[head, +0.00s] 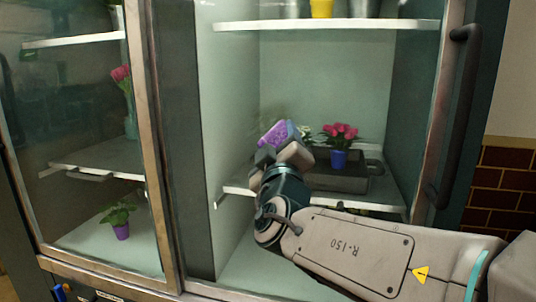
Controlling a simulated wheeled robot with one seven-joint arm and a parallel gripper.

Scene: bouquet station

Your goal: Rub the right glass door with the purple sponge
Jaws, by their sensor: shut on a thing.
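My gripper (279,149) is in the middle of the head view, shut on the purple sponge (275,134). The sponge sticks out beyond the fingers, which hide part of it. The right glass door (437,110) has a metal frame and a dark vertical handle (459,110) at its right side. My gripper and the sponge are in front of the right section's interior as seen from here. The glass is so clear that I cannot tell whether the sponge touches it.
Behind the right door, pink flowers in a blue pot (339,158) stand by a dark tray (352,182) on a shelf. The upper shelf (330,24) holds several pots. The left glass door (85,150) covers more potted flowers. A brick wall (507,185) is at right.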

